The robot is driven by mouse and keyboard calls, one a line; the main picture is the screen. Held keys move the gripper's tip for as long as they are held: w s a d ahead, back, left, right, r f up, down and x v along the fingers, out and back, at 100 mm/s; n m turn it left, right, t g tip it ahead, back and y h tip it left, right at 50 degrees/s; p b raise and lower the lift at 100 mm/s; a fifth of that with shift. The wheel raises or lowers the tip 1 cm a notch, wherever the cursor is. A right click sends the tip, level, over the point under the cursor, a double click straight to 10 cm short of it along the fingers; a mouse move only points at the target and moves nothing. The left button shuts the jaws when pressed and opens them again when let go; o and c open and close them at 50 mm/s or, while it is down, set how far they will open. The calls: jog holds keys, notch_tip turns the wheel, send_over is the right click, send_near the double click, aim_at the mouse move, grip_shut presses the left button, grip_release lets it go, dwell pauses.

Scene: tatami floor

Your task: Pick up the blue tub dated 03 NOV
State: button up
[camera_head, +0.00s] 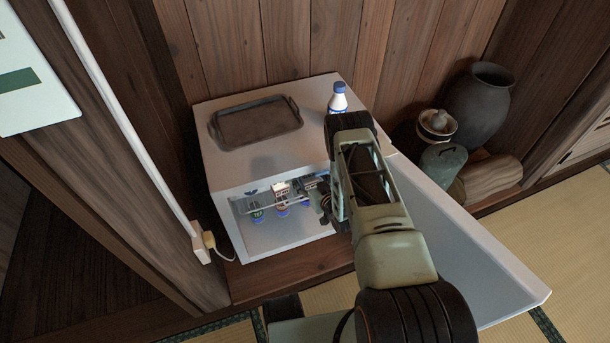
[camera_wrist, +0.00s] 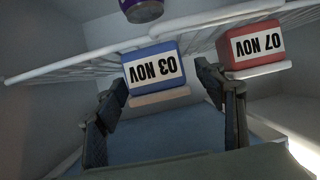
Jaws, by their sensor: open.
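The blue tub (camera_wrist: 153,66) shows in the wrist view with its white label reading 03 NOV upside down in the picture. A pale lid or ledge (camera_wrist: 160,97) shows along its lower edge in the picture. It is against a white wire shelf. My gripper (camera_wrist: 162,82) is open, with one dark finger to each side of the tub in the picture. I cannot tell whether either finger touches it. In the head view my gripper (camera_head: 326,200) reaches into the open white fridge (camera_head: 226,158), and my arm hides part of the inside. I cannot make out the blue tub there.
A red tub (camera_wrist: 252,46) labelled 07 NOV is close to the right finger in the wrist view. A purple-banded container (camera_wrist: 142,11) is at the top. The fridge door (camera_head: 482,262) stands open. A tray (camera_head: 257,122) and bottle (camera_head: 338,100) stand on the fridge.

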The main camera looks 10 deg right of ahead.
jog(key=shift+w, duration=0.1)
jog(key=shift+c, duration=0.5)
jog(key=c, duration=1.3)
jog(key=shift+r, duration=0.2)
